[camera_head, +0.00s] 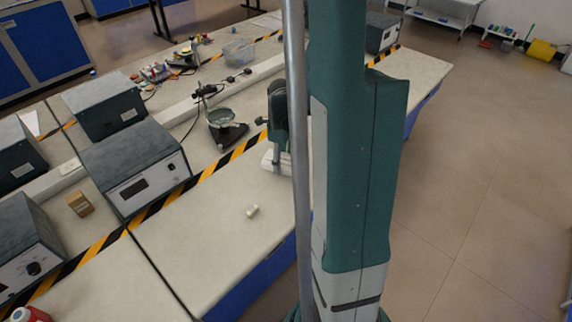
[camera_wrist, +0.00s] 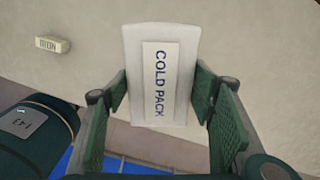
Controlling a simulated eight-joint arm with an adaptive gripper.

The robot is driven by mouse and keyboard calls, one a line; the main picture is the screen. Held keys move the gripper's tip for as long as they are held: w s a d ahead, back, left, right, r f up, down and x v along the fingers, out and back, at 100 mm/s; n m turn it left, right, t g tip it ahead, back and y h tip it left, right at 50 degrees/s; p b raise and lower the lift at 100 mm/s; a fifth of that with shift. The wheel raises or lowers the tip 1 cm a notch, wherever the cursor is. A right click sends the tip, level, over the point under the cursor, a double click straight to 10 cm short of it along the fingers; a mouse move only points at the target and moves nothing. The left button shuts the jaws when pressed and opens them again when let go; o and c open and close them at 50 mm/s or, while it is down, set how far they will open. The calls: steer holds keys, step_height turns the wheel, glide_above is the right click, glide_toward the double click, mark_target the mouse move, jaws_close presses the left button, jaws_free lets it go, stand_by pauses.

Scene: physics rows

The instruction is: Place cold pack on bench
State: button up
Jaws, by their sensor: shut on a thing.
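The cold pack (camera_wrist: 160,75) is a white slab with a "COLD PACK" label, held between the two green fingers of my gripper (camera_wrist: 163,108) in the wrist view. In the head view my gripper (camera_head: 279,125) is partly hidden behind a grey pole and my arm, and the white pack (camera_head: 269,162) shows below it. The pale bench (camera_head: 205,240) lies under the pack, near its blue front edge. I cannot tell whether the pack touches the bench top.
A small pale labelled block (camera_head: 252,211) lies on the bench; it also shows in the wrist view (camera_wrist: 52,44). A dark stand with a dish (camera_head: 222,117) and a grey instrument box (camera_head: 135,165) stand behind the striped tape. The front bench strip is mostly clear.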

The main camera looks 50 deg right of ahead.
mark_target(282, 177)
steer(key=shift+f, duration=1.35)
steer(key=shift+f+b, duration=0.45)
steer(key=shift+f, duration=1.6)
steer(key=shift+f, duration=0.15)
steer(key=o, duration=1.1)
steer(key=shift+r+p, duration=0.9)
steer(key=shift+r, duration=5.25)
